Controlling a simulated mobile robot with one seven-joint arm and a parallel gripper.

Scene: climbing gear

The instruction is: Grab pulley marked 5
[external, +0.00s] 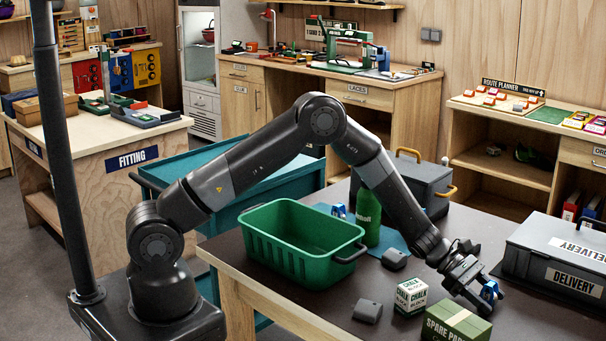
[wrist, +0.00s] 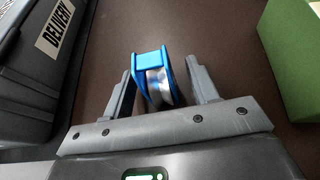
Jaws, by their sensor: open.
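A blue pulley (external: 489,289) with a silver wheel is at the right of the table, by my gripper (external: 480,293). In the wrist view the pulley (wrist: 151,60) sits between the two open fingers of my gripper (wrist: 160,72), with a small gap showing on its right side. No number can be read on it. Another blue-and-white piece (external: 338,210), perhaps a pulley, is behind the green crate (external: 283,258); its marking is too small to read.
A chalk block (external: 411,296), a green spare-parts box (external: 456,323) and two dark grey pieces (external: 367,311) lie left of my gripper. A grey delivery case (external: 555,262) stands close on the right. A green bottle (external: 368,217) and a dark box (external: 407,182) stand behind.

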